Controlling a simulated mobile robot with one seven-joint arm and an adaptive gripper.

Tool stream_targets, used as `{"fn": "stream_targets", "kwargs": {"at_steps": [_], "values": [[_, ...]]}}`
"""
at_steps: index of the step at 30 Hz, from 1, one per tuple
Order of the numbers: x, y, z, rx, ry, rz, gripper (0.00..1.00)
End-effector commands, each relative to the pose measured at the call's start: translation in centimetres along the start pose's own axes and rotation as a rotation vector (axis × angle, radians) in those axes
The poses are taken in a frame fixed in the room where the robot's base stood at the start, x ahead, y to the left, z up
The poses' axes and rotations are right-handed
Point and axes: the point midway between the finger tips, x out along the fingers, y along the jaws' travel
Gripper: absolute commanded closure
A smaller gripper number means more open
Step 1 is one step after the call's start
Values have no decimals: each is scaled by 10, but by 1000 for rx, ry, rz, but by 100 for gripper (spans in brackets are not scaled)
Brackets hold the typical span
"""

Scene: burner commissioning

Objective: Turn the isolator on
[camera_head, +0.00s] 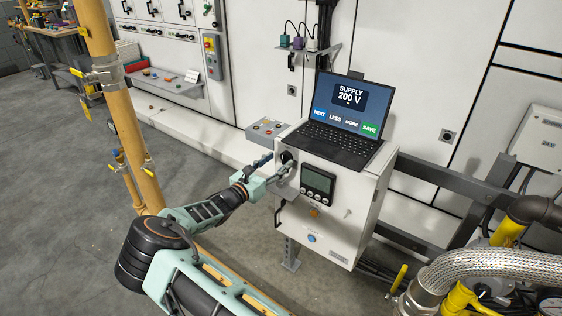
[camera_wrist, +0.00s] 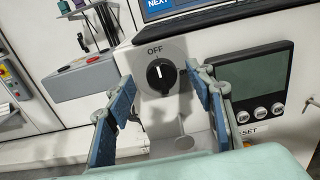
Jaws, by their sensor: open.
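The isolator (camera_wrist: 161,76) is a round black rotary knob on a light plate on the front of the white control box (camera_head: 344,220). The word OFF stands above it, and its white pointer mark points up at OFF. In the wrist view my gripper (camera_wrist: 158,88) is open, with one blue-padded finger on each side of the knob.
A display with several round buttons (camera_head: 317,184) sits right of the knob. A laptop (camera_head: 340,130) reading SUPPLY 200 V stands on the box. A grey button box (camera_head: 266,129) is behind on the left. A yellow pipe (camera_head: 118,110) rises at left; a braided hose (camera_head: 490,265) lies at lower right.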

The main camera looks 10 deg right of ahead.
Motion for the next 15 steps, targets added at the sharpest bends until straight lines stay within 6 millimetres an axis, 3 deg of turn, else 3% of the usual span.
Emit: {"fn": "stream_targets", "kwargs": {"at_steps": [6, 15], "values": [[20, 0, 0, 1, 1, 0, 51], [23, 0, 0, 0, 1, 0, 51]]}}
